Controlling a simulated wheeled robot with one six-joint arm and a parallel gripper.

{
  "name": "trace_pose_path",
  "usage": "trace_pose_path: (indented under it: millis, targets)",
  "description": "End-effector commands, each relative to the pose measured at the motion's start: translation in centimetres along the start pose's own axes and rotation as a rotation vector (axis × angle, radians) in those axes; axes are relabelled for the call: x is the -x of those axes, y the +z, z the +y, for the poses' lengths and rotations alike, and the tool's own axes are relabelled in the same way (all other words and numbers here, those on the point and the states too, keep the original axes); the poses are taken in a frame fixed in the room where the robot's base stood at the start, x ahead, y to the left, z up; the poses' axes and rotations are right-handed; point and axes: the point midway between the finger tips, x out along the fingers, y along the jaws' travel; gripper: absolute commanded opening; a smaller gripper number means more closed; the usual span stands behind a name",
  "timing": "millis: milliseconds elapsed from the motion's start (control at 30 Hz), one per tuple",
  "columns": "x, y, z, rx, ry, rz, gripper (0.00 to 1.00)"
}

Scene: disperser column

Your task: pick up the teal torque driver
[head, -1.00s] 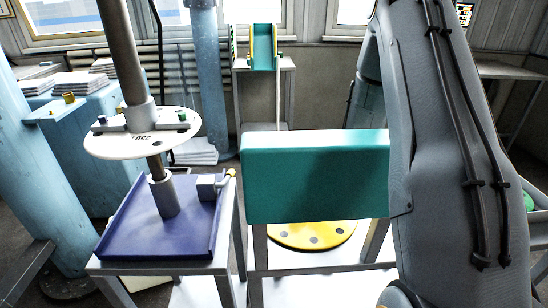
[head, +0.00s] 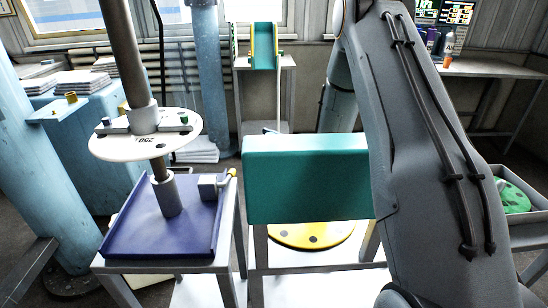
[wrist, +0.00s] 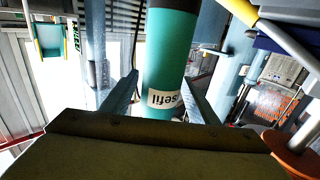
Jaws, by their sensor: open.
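In the wrist view, a teal cylinder with a dark upper end and a white label with black letters, which looks like the torque driver (wrist: 172,45), stands between the two fingers of my gripper (wrist: 162,78). The fingers are apart, one on each side of it. I cannot tell whether either finger touches it. Its lower end is hidden behind the gripper body. In the head view my arm fills the right side, and neither my gripper nor the cylinder can be made out there.
In the head view, a large teal block (head: 305,180) stands mid-picture, partly behind my arm. A blue tray (head: 130,235) with a post and white disc (head: 145,140) is left. A yellow disc (head: 310,236) lies low behind the block. A green round part (head: 512,197) is right.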

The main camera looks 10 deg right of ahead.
Motion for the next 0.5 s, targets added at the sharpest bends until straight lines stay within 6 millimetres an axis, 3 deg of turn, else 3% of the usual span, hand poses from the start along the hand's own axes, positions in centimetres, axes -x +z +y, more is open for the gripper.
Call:
trace_pose_path:
  millis: [67, 333, 500]
  targets:
    - [0.02, 0.0, 0.02, 0.0, 0.0, 0.0, 0.49]
    - [0.07, -0.01, 0.07, 0.0, 0.001, 0.0, 0.04]
    - [0.08, -0.01, 0.08, 0.0, 0.001, 0.0, 0.0]
